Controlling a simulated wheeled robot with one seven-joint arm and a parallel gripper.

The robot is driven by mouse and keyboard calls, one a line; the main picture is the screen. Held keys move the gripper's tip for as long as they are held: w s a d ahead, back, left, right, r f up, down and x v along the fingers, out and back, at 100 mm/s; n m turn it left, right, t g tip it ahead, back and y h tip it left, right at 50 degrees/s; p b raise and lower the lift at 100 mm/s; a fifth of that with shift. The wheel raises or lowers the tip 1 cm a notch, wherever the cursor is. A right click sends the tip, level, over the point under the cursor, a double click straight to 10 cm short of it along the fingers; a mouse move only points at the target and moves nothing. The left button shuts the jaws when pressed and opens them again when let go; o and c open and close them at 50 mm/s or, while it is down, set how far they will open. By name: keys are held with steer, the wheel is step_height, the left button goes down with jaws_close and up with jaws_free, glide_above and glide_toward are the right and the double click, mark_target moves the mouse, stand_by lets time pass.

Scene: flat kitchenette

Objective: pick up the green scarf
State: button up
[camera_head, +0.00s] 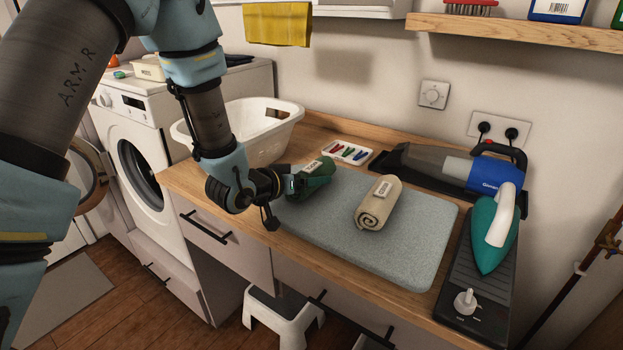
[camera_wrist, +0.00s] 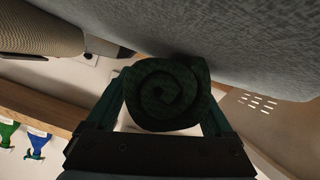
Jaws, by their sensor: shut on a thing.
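The green scarf (camera_head: 314,172) is rolled up with a pale label on top. It is at the left end of the grey padded mat (camera_head: 420,250) on the wooden counter. My gripper (camera_head: 279,184) reaches it from the left and is shut on it. In the wrist view the spiral end of the green scarf (camera_wrist: 168,92) sits between my two fingers (camera_wrist: 163,112), close to the grey mat surface. I cannot tell whether the scarf touches the mat.
A beige rolled scarf (camera_head: 379,203) lies to the right on the mat. A white basket (camera_head: 250,135) stands behind my gripper. A clothespin tray (camera_head: 347,152), handheld vacuum (camera_head: 450,168) and green iron (camera_head: 493,240) are along the back and right. A shelf (camera_head: 520,33) hangs above.

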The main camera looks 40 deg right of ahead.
mark_target(308, 169)
steer(key=shift+r+b, duration=1.2)
steer(key=shift+r, duration=3.8)
steer(key=shift+a, duration=0.1)
